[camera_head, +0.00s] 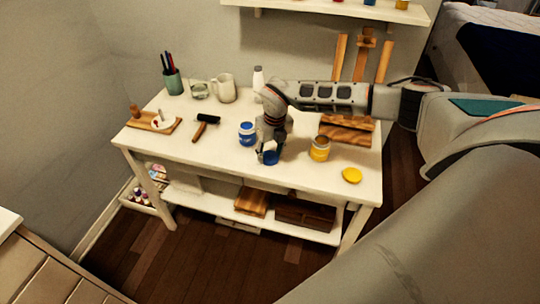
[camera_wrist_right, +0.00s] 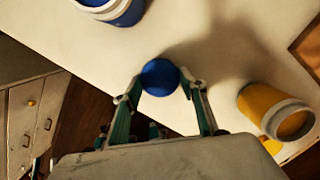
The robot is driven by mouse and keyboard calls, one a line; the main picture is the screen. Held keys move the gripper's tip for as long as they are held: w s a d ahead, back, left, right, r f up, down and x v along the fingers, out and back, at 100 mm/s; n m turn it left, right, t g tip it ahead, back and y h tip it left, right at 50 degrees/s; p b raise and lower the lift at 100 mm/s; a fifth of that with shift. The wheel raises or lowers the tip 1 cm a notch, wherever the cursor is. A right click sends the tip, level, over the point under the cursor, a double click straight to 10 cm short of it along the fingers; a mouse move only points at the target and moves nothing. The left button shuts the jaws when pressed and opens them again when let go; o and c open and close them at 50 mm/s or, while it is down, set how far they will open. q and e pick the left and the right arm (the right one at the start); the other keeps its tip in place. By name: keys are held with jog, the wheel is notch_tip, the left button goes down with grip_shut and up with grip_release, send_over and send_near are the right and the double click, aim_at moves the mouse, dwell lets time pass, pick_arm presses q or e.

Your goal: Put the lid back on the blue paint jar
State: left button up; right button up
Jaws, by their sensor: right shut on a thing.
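The blue paint jar (camera_head: 247,133) stands upright on the white table (camera_head: 205,160), left of my right gripper. It also shows at the top edge of the right wrist view (camera_wrist_right: 124,12), partly cut off, with a pale rim. My right gripper (camera_head: 269,151) points down near the table's front edge and is shut on the round blue lid (camera_head: 270,158). In the right wrist view the lid (camera_wrist_right: 160,77) sits between the two fingertips, apart from the jar. I cannot tell whether the lid touches the table. My left gripper is out of view.
A dark-headed hammer-like tool (camera_head: 205,124) lies left of the blue jar. A white bottle (camera_head: 258,77) and a mug (camera_head: 223,89) stand behind.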

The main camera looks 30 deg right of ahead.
aim_at(269, 160)
notch_tip(269, 160, up, 20)
jog(key=shift+p, duration=0.4)
jog(key=shift+a, duration=0.1)
dwell(0.3)
jog(key=s+a+f+m+g, duration=0.1)
jog(key=s+a+m, duration=0.5)
jog(key=m, duration=1.1)
jog(key=s+a+f+m+g, duration=0.1)
jog(key=s+a+m, duration=0.5)
jog(key=m, duration=1.2)
jog(key=shift+s+a+g, duration=0.3)
jog(key=shift+s+g, duration=0.15)
jog(key=shift+g, duration=0.35)
jog(key=shift+d, duration=0.1)
